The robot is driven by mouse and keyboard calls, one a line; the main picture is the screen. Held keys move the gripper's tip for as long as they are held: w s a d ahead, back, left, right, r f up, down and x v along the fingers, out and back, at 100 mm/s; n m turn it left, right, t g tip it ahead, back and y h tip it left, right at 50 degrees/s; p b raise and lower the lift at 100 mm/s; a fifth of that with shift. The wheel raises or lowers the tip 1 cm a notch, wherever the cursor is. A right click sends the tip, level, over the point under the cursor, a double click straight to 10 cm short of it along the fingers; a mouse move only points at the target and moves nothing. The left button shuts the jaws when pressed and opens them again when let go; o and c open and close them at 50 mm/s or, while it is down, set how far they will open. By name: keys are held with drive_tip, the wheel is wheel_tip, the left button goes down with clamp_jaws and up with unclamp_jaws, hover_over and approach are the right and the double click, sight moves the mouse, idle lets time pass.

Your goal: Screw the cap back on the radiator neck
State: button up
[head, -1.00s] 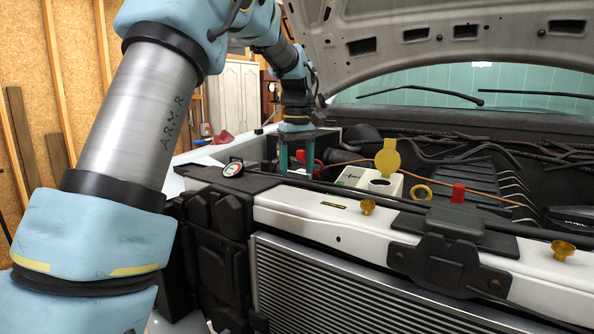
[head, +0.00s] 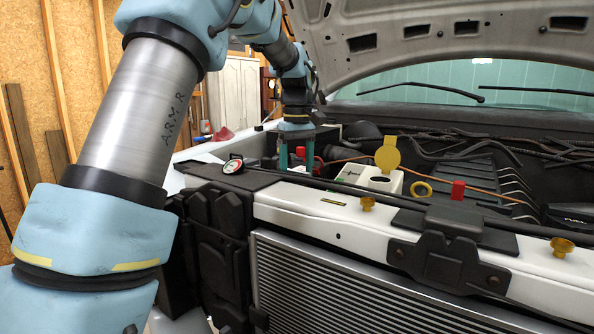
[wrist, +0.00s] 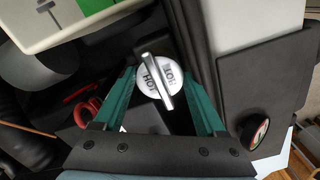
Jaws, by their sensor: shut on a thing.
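The cap (wrist: 148,72) is a round white disc with "HOT" lettering and a raised silver bar across its top. It sits between the fingertips of my gripper (wrist: 158,76) in the wrist view. My gripper is shut on it, one teal finger on each side. In the head view my gripper (head: 296,158) points down at the left side of the engine bay, behind the front panel. The cap cannot be made out there. The radiator neck is not visible in either view, so I cannot tell whether the cap touches it.
A small round black, white and red piece (head: 233,165) leans on the black cover left of my gripper. A white reservoir (head: 352,176) with an open yellow lid (head: 387,155) stands to the right. The front crossmember (head: 300,207) runs in front. The raised hood (head: 430,45) is overhead.

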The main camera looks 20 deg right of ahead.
drive_tip(key=shift+f, duration=0.1)
drive_tip(key=o, duration=1.3)
